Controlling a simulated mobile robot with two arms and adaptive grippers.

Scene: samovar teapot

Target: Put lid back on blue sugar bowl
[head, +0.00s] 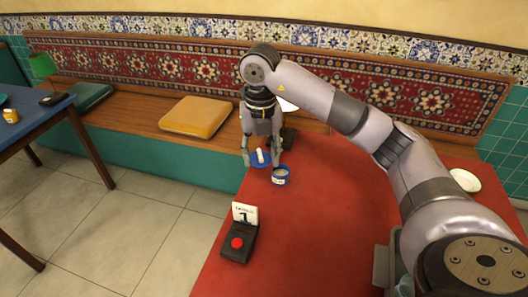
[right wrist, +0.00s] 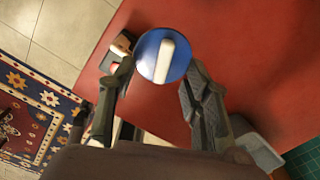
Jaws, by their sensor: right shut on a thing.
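My right gripper (head: 261,162) is shut on the blue lid (head: 257,165), with one finger on each side of it. The lid has a long white handle on top. In the right wrist view the lid (right wrist: 146,58) shows as a blue disc between the fingertips of the right gripper (right wrist: 160,70). The blue sugar bowl (head: 280,177) stands upright on the red table just right of and nearer than the lid, with its top uncovered. I cannot tell the exact height of the lid above the table. The bowl is not visible in the right wrist view. My left gripper is not in view.
A black box with a red button (head: 237,243) and a number card (head: 245,214) stand near the table's left edge. A white plate (head: 466,180) lies at the right. A dark object and a white one are partly hidden behind my gripper. The red table's (head: 330,230) middle is clear.

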